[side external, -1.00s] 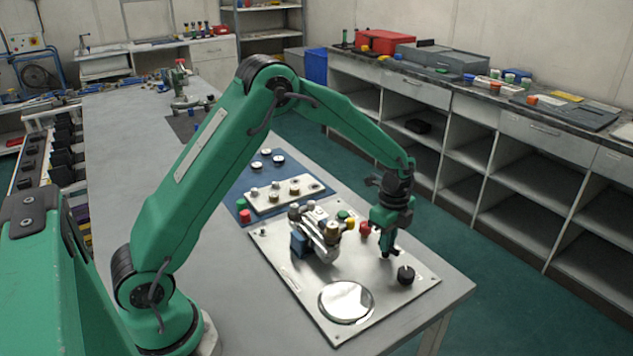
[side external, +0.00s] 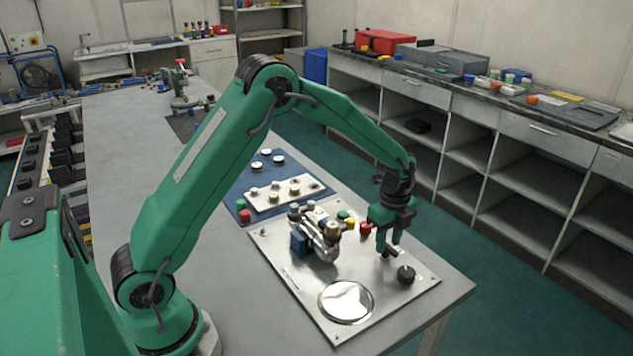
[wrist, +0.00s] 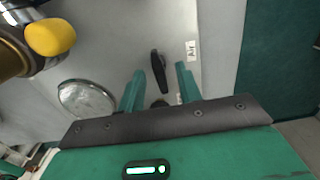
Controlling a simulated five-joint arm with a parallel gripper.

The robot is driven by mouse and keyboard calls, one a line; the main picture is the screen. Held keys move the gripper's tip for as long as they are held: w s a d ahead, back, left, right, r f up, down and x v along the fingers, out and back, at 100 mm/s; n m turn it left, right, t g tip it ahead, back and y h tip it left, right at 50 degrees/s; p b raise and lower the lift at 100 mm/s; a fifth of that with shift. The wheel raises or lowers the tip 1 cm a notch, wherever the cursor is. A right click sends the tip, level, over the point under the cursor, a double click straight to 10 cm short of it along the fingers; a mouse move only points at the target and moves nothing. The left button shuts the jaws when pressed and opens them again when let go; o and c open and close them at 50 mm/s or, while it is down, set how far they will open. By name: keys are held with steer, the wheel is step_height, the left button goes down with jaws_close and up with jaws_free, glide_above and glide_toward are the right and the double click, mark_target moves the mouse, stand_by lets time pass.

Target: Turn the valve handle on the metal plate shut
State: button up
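The metal plate (side external: 290,262) lies on the bench. A black handle (side external: 406,274) stands near the plate's right edge in the side view. In the wrist view the handle (wrist: 158,68) looks like a narrow upright bar, lined up with the gap between my fingertips. My gripper (side external: 389,250) points down over the plate, just behind and left of the handle. In the wrist view my gripper (wrist: 159,74) is open, one finger on each side of the gap. I cannot tell whether a finger touches the handle. A small round part shows partly between the fingers, mostly hidden.
A round shiny disc (side external: 346,302) lies at the plate's front. A brass and silver fitting (side external: 322,240) stands left of my gripper, with a yellow knob (wrist: 50,37) near it. A small red part (side external: 365,229) is close behind my gripper. The bench edge lies to the right.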

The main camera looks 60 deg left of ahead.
mark_target(388, 245)
stand_by(0.3)
steer(key=shift+r, duration=3.9)
